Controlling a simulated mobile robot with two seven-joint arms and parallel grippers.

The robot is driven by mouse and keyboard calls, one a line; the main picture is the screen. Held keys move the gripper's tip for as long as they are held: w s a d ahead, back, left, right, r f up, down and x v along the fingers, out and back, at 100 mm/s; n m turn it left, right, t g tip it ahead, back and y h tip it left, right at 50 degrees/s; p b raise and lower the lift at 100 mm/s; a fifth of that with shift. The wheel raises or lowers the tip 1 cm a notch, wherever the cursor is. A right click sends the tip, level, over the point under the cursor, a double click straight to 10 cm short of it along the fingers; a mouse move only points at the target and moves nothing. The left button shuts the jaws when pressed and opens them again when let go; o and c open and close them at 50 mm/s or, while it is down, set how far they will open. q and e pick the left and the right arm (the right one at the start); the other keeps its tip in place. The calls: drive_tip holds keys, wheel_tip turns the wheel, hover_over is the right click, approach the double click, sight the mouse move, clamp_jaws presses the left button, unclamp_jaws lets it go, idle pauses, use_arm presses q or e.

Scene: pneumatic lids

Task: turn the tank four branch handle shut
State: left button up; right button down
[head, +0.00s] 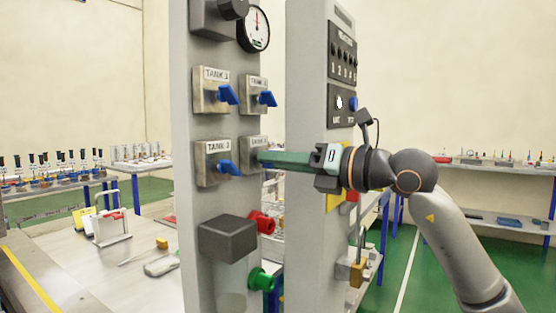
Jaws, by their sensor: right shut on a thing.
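The tank four branch valve (247,164) is the lower right of the metal valve boxes on the grey panel in the head view. Its label is partly covered and hard to read. My right gripper (264,157) reaches in from the right, with its long green fingers level across the front of this box. The fingers are shut on the tank four handle, which they hide, so its angle cannot be told. My left gripper is not in view.
Blue handles of the tank one (229,95), tank two (267,98) and tank three (227,168) valves stick out close by. A grey box (228,239), a red fitting (262,222) and a green fitting (261,279) sit below. A second grey column (306,230) stands behind my forearm.

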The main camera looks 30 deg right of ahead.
drive_tip(key=shift+m, duration=1.6)
drive_tip(key=c, duration=1)
unclamp_jaws()
drive_tip(key=b+v, duration=0.3)
drive_tip(key=v, duration=0.9)
drive_tip(key=shift+s, duration=0.3)
